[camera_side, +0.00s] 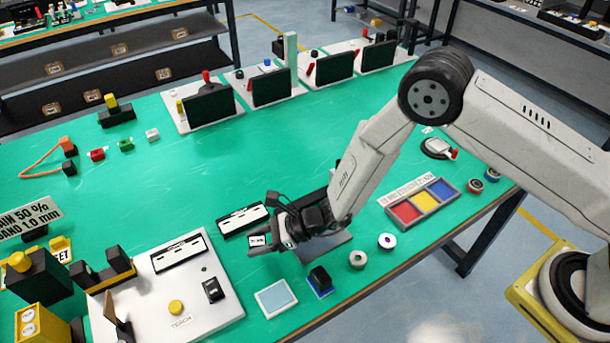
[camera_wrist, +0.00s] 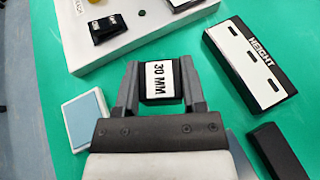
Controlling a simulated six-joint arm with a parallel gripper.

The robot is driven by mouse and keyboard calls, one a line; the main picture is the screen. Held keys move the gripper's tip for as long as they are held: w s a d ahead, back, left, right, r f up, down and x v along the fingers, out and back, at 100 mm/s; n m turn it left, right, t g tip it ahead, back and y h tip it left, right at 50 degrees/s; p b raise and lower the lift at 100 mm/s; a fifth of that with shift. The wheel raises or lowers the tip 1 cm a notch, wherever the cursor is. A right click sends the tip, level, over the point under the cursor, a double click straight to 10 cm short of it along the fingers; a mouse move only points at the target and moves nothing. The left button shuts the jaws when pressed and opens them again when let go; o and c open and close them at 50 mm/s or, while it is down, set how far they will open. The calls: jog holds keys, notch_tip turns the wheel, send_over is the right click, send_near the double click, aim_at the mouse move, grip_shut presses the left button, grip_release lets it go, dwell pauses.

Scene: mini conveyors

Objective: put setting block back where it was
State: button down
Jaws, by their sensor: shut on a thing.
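The setting block (camera_wrist: 162,82) is black with a white face marked "30 MM". My gripper (camera_wrist: 160,88) is shut on it, with one finger on each side. In the side view the block (camera_side: 257,241) shows small at the tip of my gripper (camera_side: 264,243), over the green table between the white TEACH board and the black HEIGHT panel. The HEIGHT panel (camera_wrist: 251,66) has a white face with dark slots and lies to the right of my gripper in the wrist view. It also shows in the side view (camera_side: 243,220). I cannot tell the block's clearance above the table.
The white TEACH board (camera_side: 180,290) with a yellow button stands to the left. A light-blue pad (camera_side: 277,299) and a black stamp-like object (camera_side: 320,280) lie near the front edge. A tricolour tray (camera_side: 420,202) is to the right. The table's middle (camera_side: 240,155) is clear.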

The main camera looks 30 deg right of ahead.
jog(key=shift+w+a+f, duration=0.1)
jog(key=shift+w+f, duration=0.05)
jog(key=shift+f, duration=1.6)
jog(key=shift+f, duration=0.15)
jog(key=shift+c, duration=0.8)
grip_release()
jog(key=shift+r, duration=0.2)
jog(key=v, duration=1.2)
jog(key=shift+r, duration=0.1)
